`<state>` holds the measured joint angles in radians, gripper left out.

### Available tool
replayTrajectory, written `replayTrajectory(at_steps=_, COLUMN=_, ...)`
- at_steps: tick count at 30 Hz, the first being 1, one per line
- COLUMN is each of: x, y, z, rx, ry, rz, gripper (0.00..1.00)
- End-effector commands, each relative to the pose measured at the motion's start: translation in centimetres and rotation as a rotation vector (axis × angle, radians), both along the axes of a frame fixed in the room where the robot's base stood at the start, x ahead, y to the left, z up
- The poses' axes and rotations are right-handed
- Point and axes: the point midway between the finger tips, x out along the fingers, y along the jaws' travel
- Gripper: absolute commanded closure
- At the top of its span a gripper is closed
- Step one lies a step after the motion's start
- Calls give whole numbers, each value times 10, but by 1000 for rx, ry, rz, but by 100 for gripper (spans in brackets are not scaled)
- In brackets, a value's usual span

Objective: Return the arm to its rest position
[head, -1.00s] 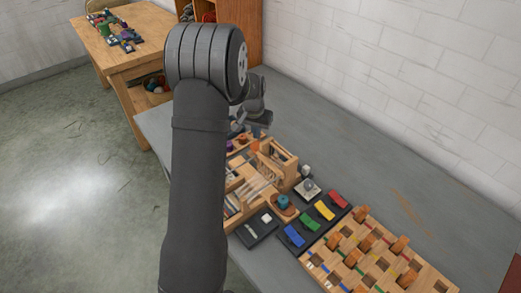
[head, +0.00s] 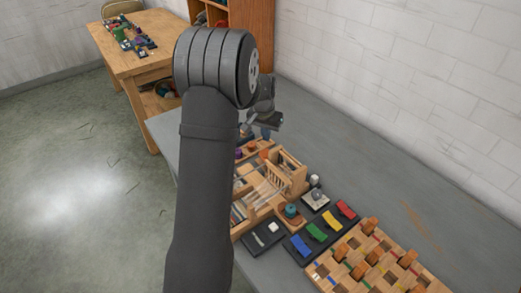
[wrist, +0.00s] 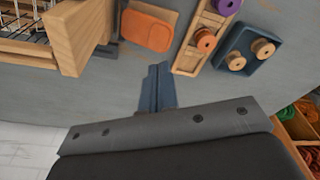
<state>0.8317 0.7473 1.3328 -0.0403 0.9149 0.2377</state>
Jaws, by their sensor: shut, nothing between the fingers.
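My arm rises through the middle of the head view. My gripper (head: 266,130) is beyond its dark elbow, above the far part of the grey bench, small and partly hidden by the wrist. In the wrist view my gripper (wrist: 157,88) shows its two fingertips together, with nothing between them. They point toward an orange block (wrist: 148,29) and are apart from it in the picture. The gap to the bench below is hard to judge.
A wooden holder (wrist: 188,62) with spools and a blue tray (wrist: 233,62) lie right of the fingertips. A wooden organiser (wrist: 75,38) stands left. In the head view, a pegged wooden board (head: 345,268) lies in front. The bench's right side is clear.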

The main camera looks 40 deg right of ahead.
Motion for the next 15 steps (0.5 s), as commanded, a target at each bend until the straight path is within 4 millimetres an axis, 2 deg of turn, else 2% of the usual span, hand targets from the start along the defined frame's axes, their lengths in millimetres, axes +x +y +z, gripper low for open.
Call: replayTrajectory(at_steps=15, x=0, y=0, z=-54, rx=1, ry=1, rz=0, gripper=100)
